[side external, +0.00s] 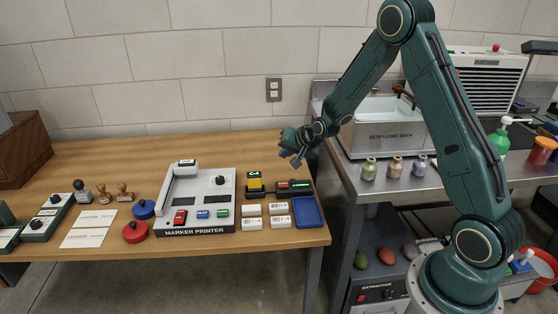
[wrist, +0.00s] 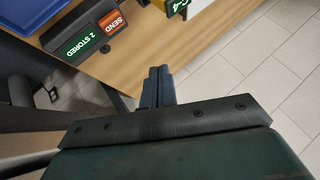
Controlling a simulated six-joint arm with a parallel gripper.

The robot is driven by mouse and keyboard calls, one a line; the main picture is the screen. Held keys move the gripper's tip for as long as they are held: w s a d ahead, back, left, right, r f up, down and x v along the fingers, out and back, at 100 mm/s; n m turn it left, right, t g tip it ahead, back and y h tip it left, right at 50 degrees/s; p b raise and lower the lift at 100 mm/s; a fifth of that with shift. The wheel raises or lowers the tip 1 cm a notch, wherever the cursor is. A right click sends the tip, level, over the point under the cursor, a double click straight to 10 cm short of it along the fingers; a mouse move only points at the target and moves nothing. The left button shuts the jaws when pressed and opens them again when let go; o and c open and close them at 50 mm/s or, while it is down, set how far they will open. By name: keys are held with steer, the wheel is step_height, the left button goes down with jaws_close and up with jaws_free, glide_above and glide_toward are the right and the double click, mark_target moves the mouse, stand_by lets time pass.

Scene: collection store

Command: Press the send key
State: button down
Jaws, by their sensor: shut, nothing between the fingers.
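The send key (wrist: 112,22) is an orange-red key lettered SEND at the top left of the wrist view. It sits in a dark unit beside a green display (wrist: 77,46) reading "2 STORED". In the side view the dark unit stands near the table's right end, with the small red send key (side external: 282,185) on it. My gripper (side external: 297,163) is above and behind that unit, apart from it. In the wrist view my gripper's fingers (wrist: 158,72) are together and empty, over the floor beyond the table edge, to the lower right of the key.
A yellow device (side external: 254,181) in a dark holder stands just left of the unit. A blue tray (side external: 308,212) and several white labelled boxes (side external: 251,224) lie in front. The marker printer (side external: 224,197) is further left. A steel bench with the ultrasonic bath (side external: 391,134) is at right.

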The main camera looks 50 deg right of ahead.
mark_target(286, 185)
steer(key=shift+f, duration=4.25)
steer(key=shift+f, duration=0.9)
steer(key=shift+r, duration=0.9)
steer(key=shift+r, duration=2.5)
